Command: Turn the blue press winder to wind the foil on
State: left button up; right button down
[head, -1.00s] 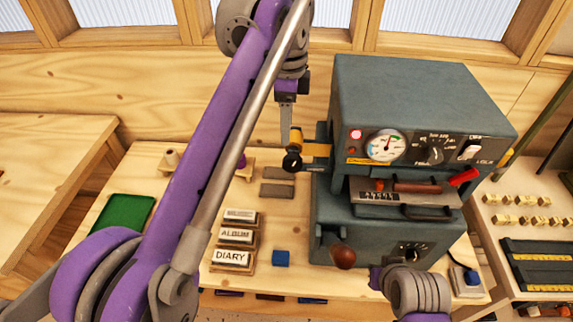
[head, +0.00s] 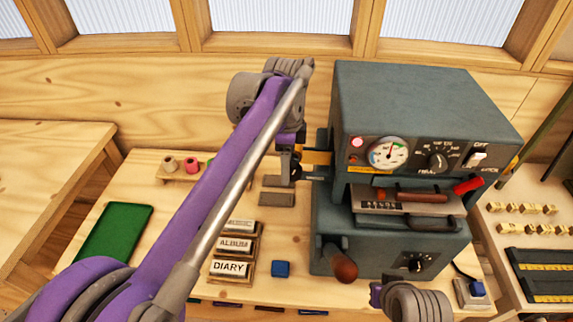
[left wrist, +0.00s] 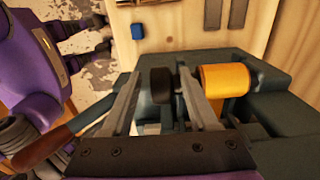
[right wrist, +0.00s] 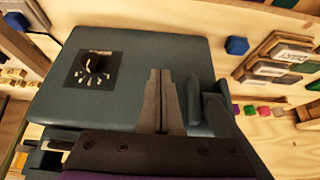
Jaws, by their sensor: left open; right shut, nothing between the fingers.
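The blue-grey press (head: 425,105) stands on the bench. A gold foil roll (head: 318,158) sits at its left side, and also shows in the left wrist view (left wrist: 226,78). The winder's black knob (left wrist: 162,84) is beside the roll. My left gripper (head: 288,172) is at the press's left side and hides the knob in the head view. In the left wrist view its open fingers lie on either side of the knob; contact is not clear. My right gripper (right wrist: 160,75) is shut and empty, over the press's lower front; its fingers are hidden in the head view.
A wooden-knobbed handle (head: 343,265) juts from the press's lower left. Stamp blocks (head: 230,268), a blue cube (head: 281,268) and a green mat (head: 115,230) lie on the bench. Small foil rolls (head: 191,164) stand on a rack behind my left arm.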

pick_arm(q)
jog(key=shift+c, duration=0.3)
grip_shut()
jog(key=shift+d+r+y, duration=0.15)
jog(key=shift+d+y, duration=0.15)
jog(key=shift+y, duration=0.6)
jog(key=shift+d+y, duration=0.15)
jog(key=shift+y, duration=1.05)
jog(key=shift+o, duration=0.3)
grip_release()
